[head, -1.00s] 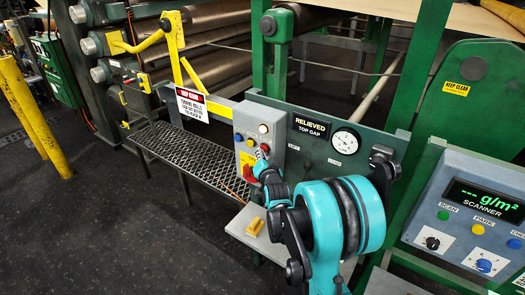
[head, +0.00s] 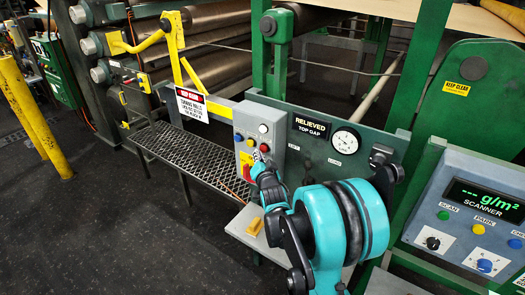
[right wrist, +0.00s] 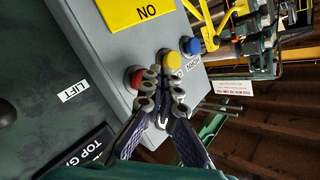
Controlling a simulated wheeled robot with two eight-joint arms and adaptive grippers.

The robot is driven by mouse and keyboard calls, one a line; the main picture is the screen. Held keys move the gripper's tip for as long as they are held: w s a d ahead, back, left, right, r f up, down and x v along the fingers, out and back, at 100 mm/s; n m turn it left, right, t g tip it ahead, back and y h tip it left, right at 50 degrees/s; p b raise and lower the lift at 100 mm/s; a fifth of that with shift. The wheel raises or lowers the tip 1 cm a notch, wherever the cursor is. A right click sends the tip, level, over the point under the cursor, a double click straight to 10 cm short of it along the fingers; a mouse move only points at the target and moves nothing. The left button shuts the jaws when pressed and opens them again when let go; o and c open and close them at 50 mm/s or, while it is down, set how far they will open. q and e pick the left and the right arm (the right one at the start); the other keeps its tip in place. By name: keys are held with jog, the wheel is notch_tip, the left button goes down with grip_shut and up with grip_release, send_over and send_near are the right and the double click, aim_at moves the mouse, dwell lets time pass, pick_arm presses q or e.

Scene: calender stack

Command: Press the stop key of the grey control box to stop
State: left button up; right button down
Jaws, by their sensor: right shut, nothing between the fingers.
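The grey control box (head: 277,128) stands on the machine's side behind the mesh platform. Its face carries a white key (head: 263,128), a blue key (head: 238,137) and a yellow key (head: 250,142). The right wrist view shows a red key (right wrist: 133,77) beside the yellow one; which is labelled stop I cannot read. My right gripper (head: 258,157) is shut and empty, its tips in front of the box face. In the right wrist view its tips (right wrist: 163,75) overlap the area between the red and yellow keys; contact cannot be told. My left gripper is out of view.
A green panel with a dial gauge (head: 346,141) adjoins the box. A scanner console (head: 470,215) stands at right. A yellow rail and warning sign (head: 191,105) are left of the box.

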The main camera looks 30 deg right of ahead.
jog(key=shift+a, duration=0.1)
jog(key=a, duration=0.1)
jog(key=s+a, duration=0.1)
jog(key=a, duration=0.1)
jog(key=s+a, duration=0.1)
jog(key=shift+a, duration=0.25)
dwell(0.3)
dwell(0.6)
jog(key=s+a+f+n+g+y+b, duration=0.2)
jog(key=s+a+f+n+b, duration=0.1)
jog(key=s, duration=0.6)
jog(key=s+a+f+n+g+y+b, duration=0.2)
jog(key=s+a+f+n, duration=0.3)
jog(key=s+a, duration=0.4)
jog(key=s+a+f+n+g+y+b, duration=0.2)
jog(key=s+a+f, duration=0.4)
jog(key=s, duration=0.3)
jog(key=a+n+g+b, duration=0.1)
jog(key=g+b, duration=0.1)
jog(key=shift+a+f+n+b, duration=0.35)
jog(key=shift+a+n, duration=0.05)
